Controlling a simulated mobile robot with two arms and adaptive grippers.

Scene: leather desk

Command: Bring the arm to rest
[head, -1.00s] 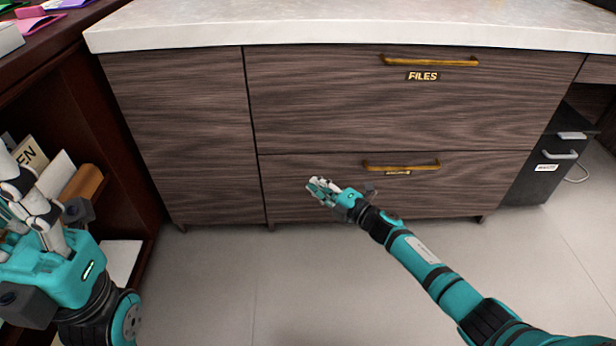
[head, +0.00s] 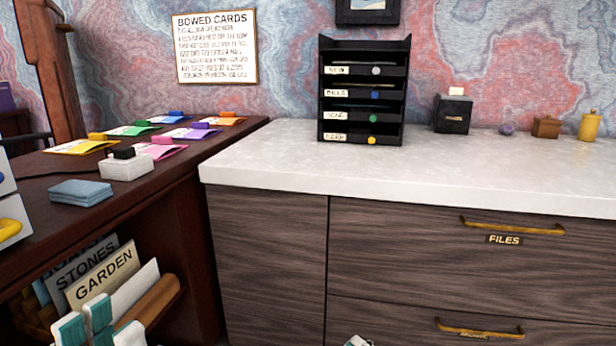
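My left gripper (head: 99,326) shows at the bottom left edge. Only its teal and white fingertips are in view, spread apart with nothing seen between them, in front of the desk's open book shelf. My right gripper (head: 357,341) shows only as a small pale tip at the bottom edge, in front of the lower drawer. Its fingers and the rest of both arms are out of frame, so its opening cannot be told.
The dark wooden desk (head: 190,163) at left bears coloured cards, a white box (head: 126,168) and grey-blue cards (head: 81,192). Books (head: 103,276) stand below. A white-topped cabinet (head: 270,174) bears a black letter tray (head: 362,137) and small objects at right.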

